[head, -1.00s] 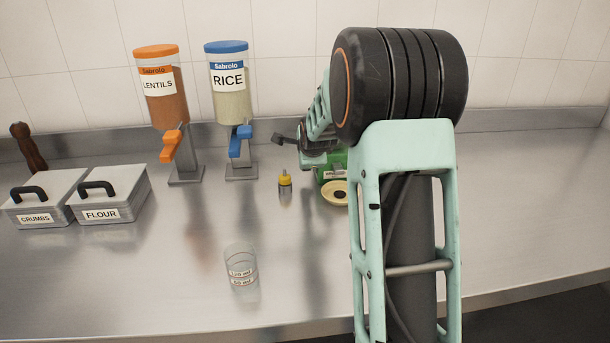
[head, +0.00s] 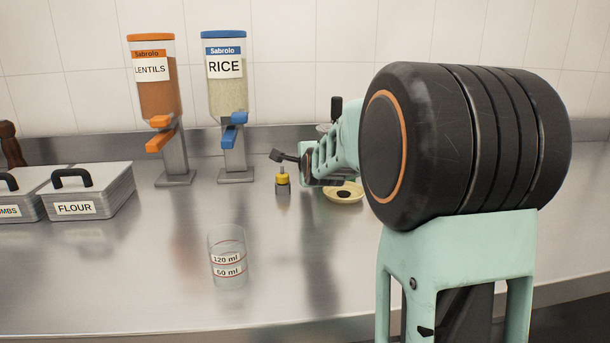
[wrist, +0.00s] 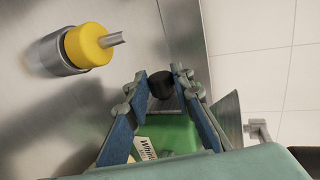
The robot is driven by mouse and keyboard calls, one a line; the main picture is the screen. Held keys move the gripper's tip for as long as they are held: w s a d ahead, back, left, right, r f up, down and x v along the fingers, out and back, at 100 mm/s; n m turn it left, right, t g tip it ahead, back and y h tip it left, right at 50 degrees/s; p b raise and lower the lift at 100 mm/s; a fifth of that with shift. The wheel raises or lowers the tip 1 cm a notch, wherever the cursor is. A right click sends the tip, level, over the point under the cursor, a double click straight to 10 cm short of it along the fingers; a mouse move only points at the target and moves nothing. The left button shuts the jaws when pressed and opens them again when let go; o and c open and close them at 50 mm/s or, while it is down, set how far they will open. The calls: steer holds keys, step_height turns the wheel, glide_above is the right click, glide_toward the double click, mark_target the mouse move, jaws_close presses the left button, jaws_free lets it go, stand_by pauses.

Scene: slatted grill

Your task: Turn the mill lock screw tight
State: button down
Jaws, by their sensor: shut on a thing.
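The green mill (wrist: 175,138) fills the lower middle of the wrist view, with part of a white label (wrist: 143,150) showing. The black lock screw knob (wrist: 161,88) sits beyond it, between the blue-padded fingers of my gripper (wrist: 162,78). My gripper is shut on this knob, one finger on each side. In the head view my arm hides most of the mill and the knob. An upright black handle (head: 336,108) shows above the arm there. The knob's turn angle cannot be told.
A yellow-capped item (head: 283,179) stands left of my gripper; it also shows in the wrist view (wrist: 88,45). A cream dish (head: 344,192) lies below the gripper. A measuring cup (head: 228,258), two dispensers (head: 225,90) and lidded boxes (head: 85,195) stand leftward.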

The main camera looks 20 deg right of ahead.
steer(key=shift+b, duration=0.6)
steer(key=c, duration=1.7)
jaws_free()
steer(key=shift+o, duration=0.2)
steer(key=shift+s, duration=0.1)
steer(key=v, duration=0.7)
steer(key=shift+s+a, duration=0.1)
steer(key=shift+s, duration=0.1)
